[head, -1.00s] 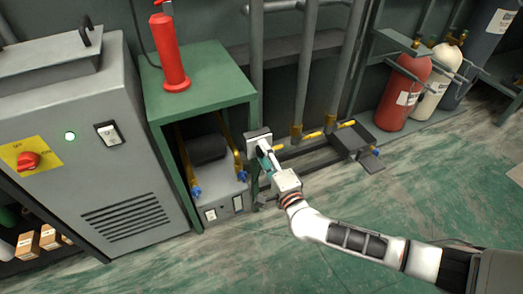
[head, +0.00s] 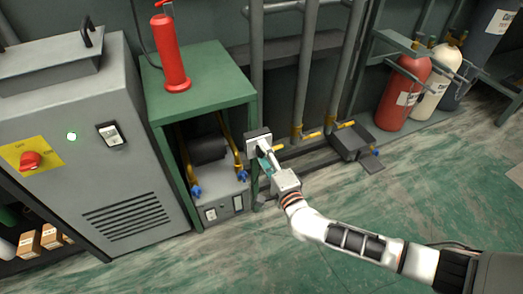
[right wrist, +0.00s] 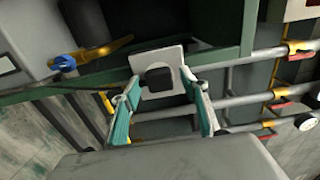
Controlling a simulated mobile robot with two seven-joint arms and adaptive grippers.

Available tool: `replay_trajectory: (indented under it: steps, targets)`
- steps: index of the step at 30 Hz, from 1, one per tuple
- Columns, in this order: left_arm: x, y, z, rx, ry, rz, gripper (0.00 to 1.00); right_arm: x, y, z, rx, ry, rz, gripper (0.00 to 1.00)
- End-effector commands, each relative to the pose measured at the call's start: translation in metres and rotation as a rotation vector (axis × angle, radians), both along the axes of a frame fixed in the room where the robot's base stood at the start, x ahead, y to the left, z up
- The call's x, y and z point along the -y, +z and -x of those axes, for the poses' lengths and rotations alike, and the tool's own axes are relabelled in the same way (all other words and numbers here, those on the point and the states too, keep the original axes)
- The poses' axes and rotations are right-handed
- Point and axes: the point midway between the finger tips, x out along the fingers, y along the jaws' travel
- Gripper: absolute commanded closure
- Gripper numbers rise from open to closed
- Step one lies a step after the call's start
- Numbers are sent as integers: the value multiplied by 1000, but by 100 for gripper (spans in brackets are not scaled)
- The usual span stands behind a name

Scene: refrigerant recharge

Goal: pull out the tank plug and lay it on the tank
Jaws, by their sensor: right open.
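A black plug (right wrist: 160,78) sits in a pale square socket plate (right wrist: 147,59) beside the green stand's leg. The plate also shows in the head view (head: 257,134). My right gripper (right wrist: 162,88) is open, with its teal fingers on either side of the plug. I cannot tell whether they touch it. The gripper also shows in the head view (head: 265,158), partly hiding the plug. My left gripper is not in view.
A grey cabinet (head: 70,110) is at left. Vertical pipes (head: 305,70) and a dark tray (head: 350,140) are right of the socket. Gas cylinders (head: 402,92) stand farther right. The front floor is largely clear.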

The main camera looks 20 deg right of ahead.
Motion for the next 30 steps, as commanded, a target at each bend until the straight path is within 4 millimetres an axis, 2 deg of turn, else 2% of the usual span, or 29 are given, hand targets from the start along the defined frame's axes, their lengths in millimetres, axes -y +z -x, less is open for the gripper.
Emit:
replay_trajectory:
  steps: [2, 7, 8, 14, 30]
  targets:
    - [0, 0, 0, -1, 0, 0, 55, 0, -1, 0, -1, 0, 0, 56]
    - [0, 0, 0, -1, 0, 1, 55, 0, -1, 0, -1, 0, 0, 97]
    - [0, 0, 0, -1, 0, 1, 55, 0, -1, 0, -1, 0, 0, 100]
    - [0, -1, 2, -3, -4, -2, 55, 0, 0, 1, 0, 0, 0, 100]
    - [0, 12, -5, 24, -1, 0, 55, 1, 1, 21, 1, -1, 0, 100]
